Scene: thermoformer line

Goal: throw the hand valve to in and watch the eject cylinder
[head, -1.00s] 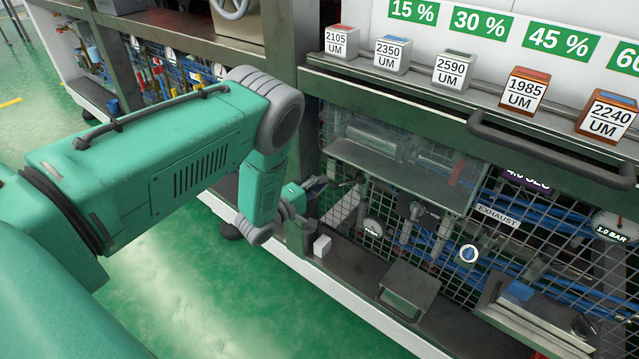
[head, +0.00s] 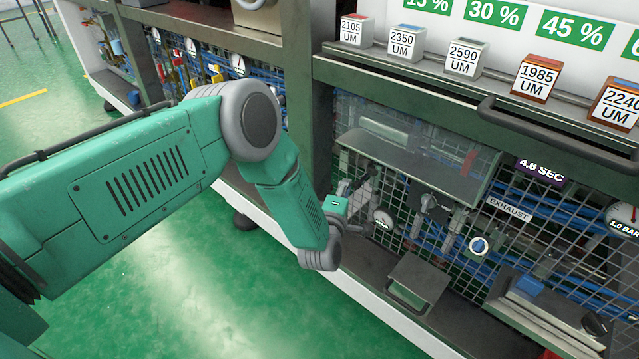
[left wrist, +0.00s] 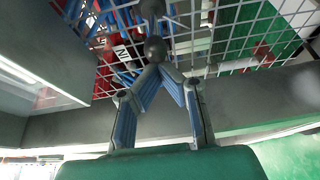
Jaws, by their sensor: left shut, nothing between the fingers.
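My left gripper (head: 352,190) is at the mesh panel below the tilted grey shelf, in front of dark valve fittings (head: 375,172). In the left wrist view its fingers (left wrist: 157,70) come together, shut and empty. A dark ball knob (left wrist: 155,48) sits right at the fingertips; I cannot tell whether they touch it. It looks like the hand valve's lever end, but its throw position is unclear. A white tag (left wrist: 122,52) with a partly hidden letter is behind it. A clear cylinder (head: 385,129), perhaps the eject cylinder, lies behind the clear cover. My right gripper is not in view.
A green beam with a dark handle (head: 555,140) overhangs the panel. Green floor is open at left.

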